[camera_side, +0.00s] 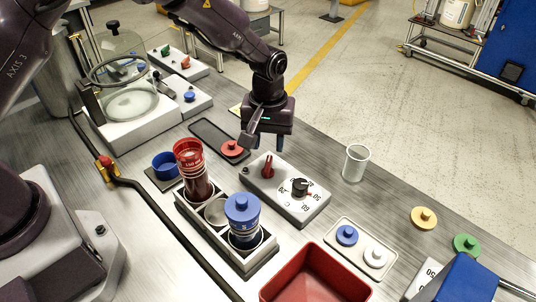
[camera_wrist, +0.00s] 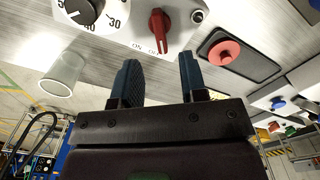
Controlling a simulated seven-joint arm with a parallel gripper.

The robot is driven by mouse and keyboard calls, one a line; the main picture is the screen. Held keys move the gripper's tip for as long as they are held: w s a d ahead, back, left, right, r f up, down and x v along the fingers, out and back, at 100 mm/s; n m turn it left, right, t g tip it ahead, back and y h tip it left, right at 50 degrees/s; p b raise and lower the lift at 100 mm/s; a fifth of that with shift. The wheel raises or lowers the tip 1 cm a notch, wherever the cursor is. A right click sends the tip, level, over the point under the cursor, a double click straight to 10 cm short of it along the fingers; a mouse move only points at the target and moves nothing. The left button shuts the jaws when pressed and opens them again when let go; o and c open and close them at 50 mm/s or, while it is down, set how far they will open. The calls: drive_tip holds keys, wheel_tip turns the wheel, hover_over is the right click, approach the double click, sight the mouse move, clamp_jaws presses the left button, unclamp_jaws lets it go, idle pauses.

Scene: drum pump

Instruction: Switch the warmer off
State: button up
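The warmer's grey control box (camera_side: 287,190) stands mid-table in the side view, with a red switch knob (camera_side: 267,167) and a black dial (camera_side: 300,187). In the wrist view the red knob (camera_wrist: 158,32) is at the top, with ON and OFF printed by its lower end. The knob partly covers the print, so I cannot tell its setting surely. The numbered dial (camera_wrist: 82,14) is to its left. My gripper (camera_side: 266,143) is open and empty, above and just behind the red knob. Its two fingers (camera_wrist: 159,78) are apart and touch nothing.
A rack (camera_side: 222,238) with a red-topped bottle and a blue-lidded bottle stands left of the box. A clear cup (camera_side: 355,163) stands to its right. A red button (camera_side: 232,148) on a dark tray is close to my gripper. A red bin (camera_side: 315,277) is in front.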

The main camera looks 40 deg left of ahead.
sight(267, 163)
wheel_tip(267, 163, up, 7)
drive_tip(key=shift+f, duration=0.15)
idle(0.4)
drive_tip(key=s+a+r+m+t, duration=0.2)
drive_tip(key=s+a+r, duration=0.3)
drive_tip(key=s+r, duration=0.4)
drive_tip(key=s+a+r+m+t, duration=0.3)
drive_tip(key=s+r, duration=0.6)
drive_tip(key=s, duration=0.6)
drive_tip(key=a+m, duration=0.2)
drive_tip(key=a, duration=0.1)
drive_tip(key=shift+s+t, duration=0.3)
drive_tip(key=shift+o, duration=0.4)
